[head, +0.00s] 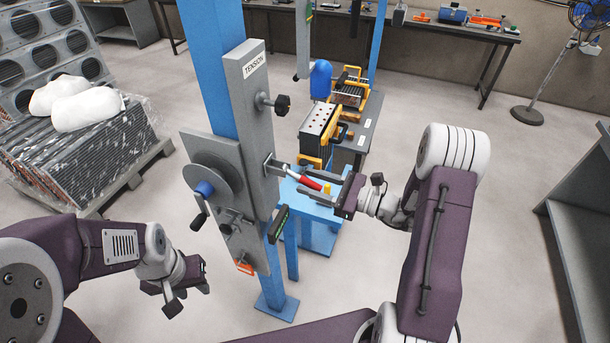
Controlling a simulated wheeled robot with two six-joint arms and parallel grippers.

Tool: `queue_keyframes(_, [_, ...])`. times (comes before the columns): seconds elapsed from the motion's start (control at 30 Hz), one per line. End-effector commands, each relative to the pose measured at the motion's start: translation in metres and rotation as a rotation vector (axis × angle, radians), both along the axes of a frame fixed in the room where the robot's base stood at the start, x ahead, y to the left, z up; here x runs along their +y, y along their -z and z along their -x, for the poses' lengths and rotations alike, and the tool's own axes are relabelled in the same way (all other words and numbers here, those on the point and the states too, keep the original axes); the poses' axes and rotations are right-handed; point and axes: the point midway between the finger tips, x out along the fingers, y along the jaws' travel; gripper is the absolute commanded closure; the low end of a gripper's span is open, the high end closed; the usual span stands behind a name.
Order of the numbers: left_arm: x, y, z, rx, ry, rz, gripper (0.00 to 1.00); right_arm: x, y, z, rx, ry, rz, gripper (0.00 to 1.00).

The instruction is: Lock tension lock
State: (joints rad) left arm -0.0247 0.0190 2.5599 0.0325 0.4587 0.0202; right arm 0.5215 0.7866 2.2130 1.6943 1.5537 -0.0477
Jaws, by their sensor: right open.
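The grey post plate labelled TENSION (254,66) stands upright on a blue column. A small lever with a red grip (311,183) sticks out from a bracket (273,165) on the plate's right side. My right gripper (302,179) is open, its fingers pointing left, one above and one below the red grip in the picture. Whether they touch it cannot be told. A black knob (282,104) sits higher on the plate. My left gripper (190,290) is open and empty, low at the left, apart from the machine.
A grey disc with a crank (212,175) juts out left of the plate. A blue stand (318,208) and a bench with a black-and-yellow device (318,130) lie behind the lever.

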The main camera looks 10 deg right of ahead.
Motion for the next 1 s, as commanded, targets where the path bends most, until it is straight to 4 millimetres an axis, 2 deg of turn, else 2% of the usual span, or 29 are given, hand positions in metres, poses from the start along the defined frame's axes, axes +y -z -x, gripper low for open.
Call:
queue_keyframes(0.03, [0.0, -0.006, 0.0, 0.0, 0.0, 0.0, 0.64, 0.007, -0.003, -0.004, 0.0, -0.003, 0.0, 0.59])
queue_keyframes(0.17, [0.0, -0.008, 0.0, 0.0, 0.0, 0.0, 0.64, 0.015, -0.001, -0.011, 0.0, -0.002, 0.0, 0.59])
queue_keyframes(0.4, [0.0, -0.007, 0.0, 0.0, 0.0, 0.0, 0.64, 0.016, 0.0, -0.012, 0.0, 0.0, 0.001, 0.59])
queue_keyframes(0.43, [0.0, -0.007, 0.0, 0.0, 0.0, 0.0, 0.64, 0.016, 0.0, -0.012, 0.0, 0.0, 0.001, 0.61])
queue_keyframes(0.57, [0.0, -0.007, 0.0, 0.0, 0.0, 0.0, 0.64, 0.016, 0.0, -0.012, -0.001, 0.0, 0.001, 0.97])
queue_keyframes(0.6, [0.0, -0.007, 0.0, 0.0, 0.0, 0.0, 0.64, 0.016, 0.0, -0.012, 0.0, 0.0, 0.001, 1.0])
queue_keyframes(1.0, [0.0, -0.007, 0.0, 0.0, 0.0, 0.0, 0.64, 0.016, -0.001, -0.012, -0.005, 0.0, 0.001, 1.0])
